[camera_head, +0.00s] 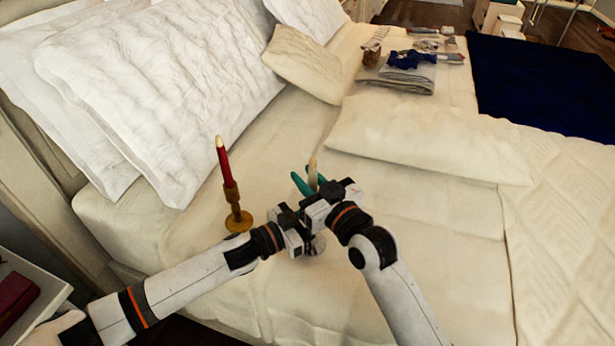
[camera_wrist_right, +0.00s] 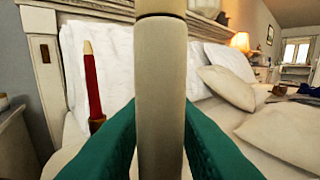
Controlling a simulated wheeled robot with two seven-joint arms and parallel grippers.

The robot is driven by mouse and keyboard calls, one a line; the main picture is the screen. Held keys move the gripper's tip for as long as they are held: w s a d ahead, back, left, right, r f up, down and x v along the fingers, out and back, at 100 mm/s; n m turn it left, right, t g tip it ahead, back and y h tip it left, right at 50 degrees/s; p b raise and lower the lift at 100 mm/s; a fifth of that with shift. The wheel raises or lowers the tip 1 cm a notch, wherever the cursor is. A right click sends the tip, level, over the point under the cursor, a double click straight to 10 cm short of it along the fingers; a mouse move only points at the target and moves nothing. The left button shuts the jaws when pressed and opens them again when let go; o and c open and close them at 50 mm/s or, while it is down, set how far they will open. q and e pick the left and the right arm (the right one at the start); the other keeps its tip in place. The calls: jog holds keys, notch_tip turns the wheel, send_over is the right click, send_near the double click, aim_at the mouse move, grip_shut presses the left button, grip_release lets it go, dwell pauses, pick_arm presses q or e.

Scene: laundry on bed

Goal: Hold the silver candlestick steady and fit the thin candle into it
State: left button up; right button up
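The thin cream candle (camera_head: 313,174) stands upright between the teal fingers of my right gripper (camera_head: 308,184). In the right wrist view the candle (camera_wrist_right: 161,90) runs vertically, with a teal finger pressed to each side. A small silvery part, apparently the silver candlestick (camera_head: 318,243), shows below the grippers; most of it is hidden. My left gripper (camera_head: 291,230) is close beside the right one, over the bed. Its fingertips are hidden, so I cannot see whether it grips the candlestick. Whether the candle's lower end touches the candlestick is also hidden.
A brass candlestick (camera_head: 238,221) with a red candle (camera_head: 223,162) stands left of my grippers. White pillows (camera_head: 150,90) lean at the headboard. A cream pillow (camera_head: 425,142) lies beyond on the bed. Folded laundry (camera_head: 400,78) lies farther back. The bed right of my right arm is clear.

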jog(key=shift+o, duration=1.1)
jog(key=shift+r, duration=0.25)
jog(key=v, duration=1.2)
pick_arm(q)
jog(key=o, duration=1.2)
jog(key=shift+c, duration=0.2)
